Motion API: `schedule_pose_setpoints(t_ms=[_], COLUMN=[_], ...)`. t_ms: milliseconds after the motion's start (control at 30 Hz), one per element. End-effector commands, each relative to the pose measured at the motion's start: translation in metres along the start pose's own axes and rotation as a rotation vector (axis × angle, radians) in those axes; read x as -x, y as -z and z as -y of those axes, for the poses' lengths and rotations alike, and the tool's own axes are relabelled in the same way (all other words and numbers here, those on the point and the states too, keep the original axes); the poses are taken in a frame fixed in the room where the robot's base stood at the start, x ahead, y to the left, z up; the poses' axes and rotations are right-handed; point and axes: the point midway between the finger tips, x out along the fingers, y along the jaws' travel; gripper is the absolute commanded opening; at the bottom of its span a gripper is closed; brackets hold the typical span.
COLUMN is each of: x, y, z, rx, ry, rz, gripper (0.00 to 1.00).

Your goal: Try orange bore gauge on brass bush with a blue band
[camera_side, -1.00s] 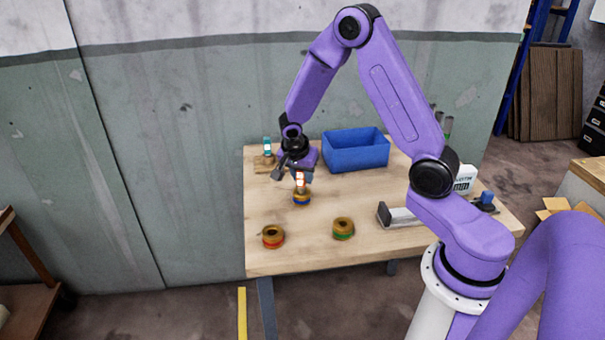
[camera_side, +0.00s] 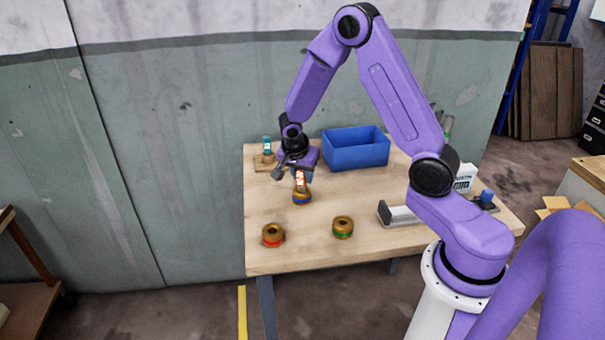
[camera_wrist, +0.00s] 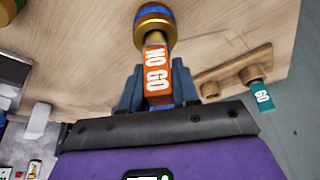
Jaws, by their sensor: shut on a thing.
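My gripper (camera_side: 300,176) is shut on the orange bore gauge (camera_side: 300,181), which is marked NO GO in the wrist view (camera_wrist: 157,70). The brass bush with a blue band (camera_side: 302,196) stands on the table directly below the gauge; it also shows in the wrist view (camera_wrist: 154,22). The gauge's lower end meets the top of the bush; how far it sits in the bore is hidden. The jaws (camera_wrist: 158,90) grip the gauge's orange handle from both sides.
A teal GO gauge (camera_side: 267,145) stands in a wooden rack (camera_side: 262,165) at the back left. A blue bin (camera_side: 356,150) is behind to the right. A red-banded bush (camera_side: 273,236) and a green-banded bush (camera_side: 343,227) stand in front. A grey fixture (camera_side: 400,215) lies right.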

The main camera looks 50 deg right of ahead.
Motion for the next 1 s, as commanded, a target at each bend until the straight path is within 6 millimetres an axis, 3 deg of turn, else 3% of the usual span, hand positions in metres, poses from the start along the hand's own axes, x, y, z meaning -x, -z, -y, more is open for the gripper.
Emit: schedule_pose_setpoints(t_ms=[1000], x=[0.026], y=[0.011], z=[0.001], rx=[0.000], ry=[0.002], rz=[-0.001], gripper=[0.00])
